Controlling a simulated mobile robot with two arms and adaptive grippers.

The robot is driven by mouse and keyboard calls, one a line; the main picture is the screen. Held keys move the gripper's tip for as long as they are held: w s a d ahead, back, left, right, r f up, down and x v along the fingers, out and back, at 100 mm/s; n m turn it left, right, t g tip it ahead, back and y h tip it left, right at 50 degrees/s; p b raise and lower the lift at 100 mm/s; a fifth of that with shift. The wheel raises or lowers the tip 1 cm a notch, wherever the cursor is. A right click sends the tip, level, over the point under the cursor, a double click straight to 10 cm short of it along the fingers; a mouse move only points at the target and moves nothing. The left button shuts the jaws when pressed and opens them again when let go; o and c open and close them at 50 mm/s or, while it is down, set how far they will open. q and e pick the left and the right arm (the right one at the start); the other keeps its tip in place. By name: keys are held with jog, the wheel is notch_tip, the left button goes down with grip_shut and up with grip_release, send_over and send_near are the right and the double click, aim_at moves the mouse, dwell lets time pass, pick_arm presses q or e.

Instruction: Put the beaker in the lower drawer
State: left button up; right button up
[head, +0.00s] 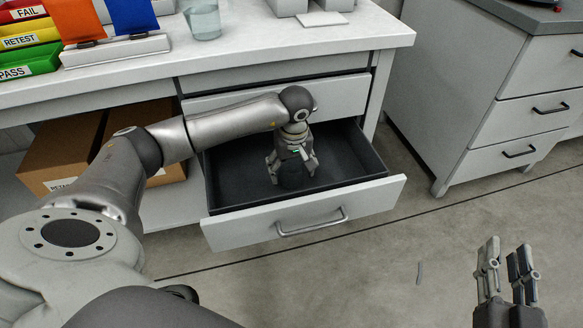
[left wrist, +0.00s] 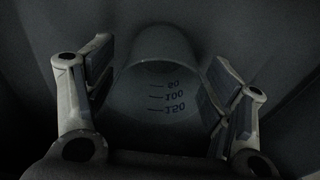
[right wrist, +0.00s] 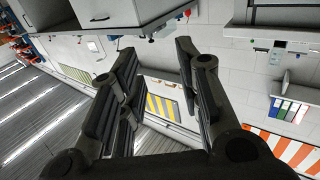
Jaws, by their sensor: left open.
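The lower drawer (head: 320,211) is pulled out, with a dark, empty-looking interior around my left gripper (head: 293,172). My left gripper points down inside the drawer, its fingers spread. In the left wrist view a clear beaker (left wrist: 165,95) with 50, 100 and 150 marks sits between the open fingers (left wrist: 160,78), with narrow gaps at its sides. In the head view this beaker is hard to make out between the fingers. My right gripper (head: 506,262) is open and empty over the floor; its spread fingers also show in the right wrist view (right wrist: 155,60).
Another clear beaker (head: 203,20) stands on the worktop (head: 255,52) above. A closed upper drawer (head: 340,97) sits just over the open one. Cardboard boxes (head: 60,150) fill the shelf at left.

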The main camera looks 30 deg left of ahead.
pick_arm(q)
jog(key=shift+r, duration=0.1)
pick_arm(e)
jog(key=shift+f, duration=0.1)
pick_arm(q)
notch_tip(320, 180, up, 12)
jog(key=d+p, duration=0.1)
jog(key=p, duration=0.2)
jog(key=shift+s, duration=0.45)
pick_arm(e)
jog(key=s+d+f+g+h, duration=0.1)
jog(key=s+f+g, duration=0.2)
jog(key=f, duration=0.3)
jog(key=s+d+f+g+h, duration=0.1)
jog(key=s+d+f+g, duration=0.1)
jog(key=f+g, duration=0.3)
jog(key=shift+s+d+f+h, duration=0.25)
jog(key=shift+s+f+h, duration=0.05)
jog(key=shift+s+f, duration=0.35)
